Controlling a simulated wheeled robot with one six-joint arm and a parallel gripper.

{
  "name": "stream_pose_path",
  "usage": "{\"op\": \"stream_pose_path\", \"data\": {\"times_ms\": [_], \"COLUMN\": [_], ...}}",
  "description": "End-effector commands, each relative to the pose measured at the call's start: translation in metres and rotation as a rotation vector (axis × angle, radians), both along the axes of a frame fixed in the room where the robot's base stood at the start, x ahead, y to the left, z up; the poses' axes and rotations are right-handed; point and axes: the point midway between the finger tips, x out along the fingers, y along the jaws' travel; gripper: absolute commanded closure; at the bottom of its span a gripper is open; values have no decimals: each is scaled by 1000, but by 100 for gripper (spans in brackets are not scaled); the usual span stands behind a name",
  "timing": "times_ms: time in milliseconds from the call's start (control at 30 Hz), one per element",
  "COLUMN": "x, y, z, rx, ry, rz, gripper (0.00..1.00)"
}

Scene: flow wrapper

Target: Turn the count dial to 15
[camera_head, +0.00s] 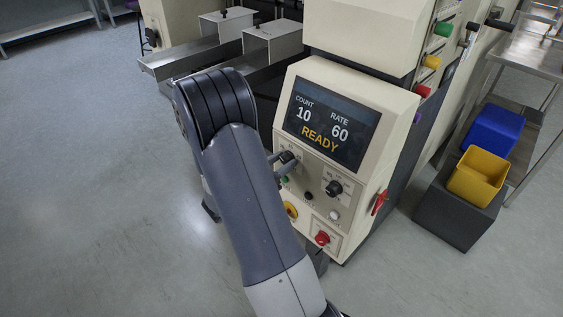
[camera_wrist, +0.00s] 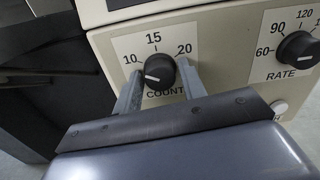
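The count dial (camera_wrist: 158,72) is a black round knob on a white plate marked 10, 15 and 20. Its white pointer line points left, towards the 10. My gripper (camera_wrist: 159,80) is open, with one finger on each side of the dial. A gap shows between the left finger and the knob; the right finger is close to it, and I cannot tell if it touches. In the head view the screen (camera_head: 332,118) reads COUNT 10, RATE 60 and READY. My arm partly hides the count dial's area there.
The rate dial (camera_head: 334,188) is right of the count dial, also seen in the wrist view (camera_wrist: 298,50). Blue (camera_head: 494,130) and yellow (camera_head: 478,176) bins stand right.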

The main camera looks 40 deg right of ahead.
Motion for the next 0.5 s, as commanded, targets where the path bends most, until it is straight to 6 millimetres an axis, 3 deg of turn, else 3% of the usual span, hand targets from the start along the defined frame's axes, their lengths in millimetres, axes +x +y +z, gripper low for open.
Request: {"op": "stream_pose_path", "data": {"times_ms": [367, 500], "x": [0, 0], "y": [0, 0], "z": [0, 0], "rx": [0, 0], "ry": [0, -3], "rz": [0, 0], "gripper": [92, 93]}}
